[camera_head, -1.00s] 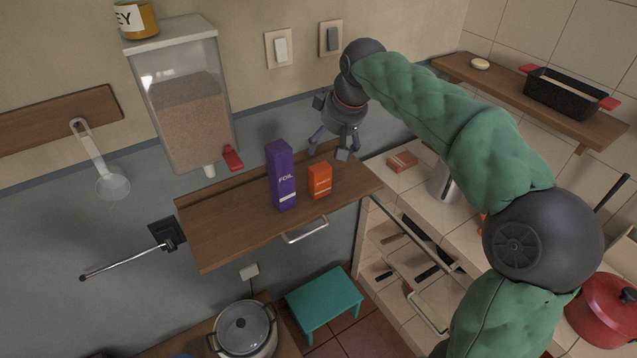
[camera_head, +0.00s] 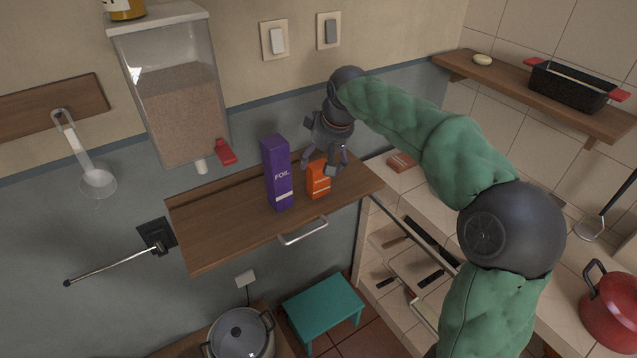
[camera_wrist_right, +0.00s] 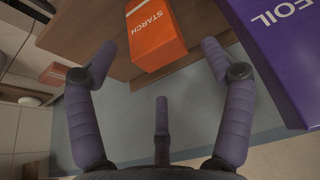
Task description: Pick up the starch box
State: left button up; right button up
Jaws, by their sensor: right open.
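The orange starch box (camera_head: 318,181) stands upright on the wooden wall shelf (camera_head: 215,240), just right of the tall purple foil box. In the right wrist view the starch box (camera_wrist_right: 153,38) shows its STARCH label, in front of and between the spread fingers. My right gripper (camera_head: 331,163) is open and empty, above and behind the starch box, with a finger overlapping the box's upper part in the head view. It also shows in the right wrist view (camera_wrist_right: 160,70). I cannot tell whether it touches the box. My left gripper is not in view.
The purple foil box (camera_head: 277,175) stands close to the starch box, and in the right wrist view it (camera_wrist_right: 285,50) is near one finger. A grain dispenser (camera_head: 170,100) hangs on the wall to the left. The shelf's left part is clear.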

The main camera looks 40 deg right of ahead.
aim_at(319, 165)
jog(key=b+x, duration=0.1)
jog(key=x, duration=0.2)
jog(key=shift+f, duration=0.15)
grip_shut()
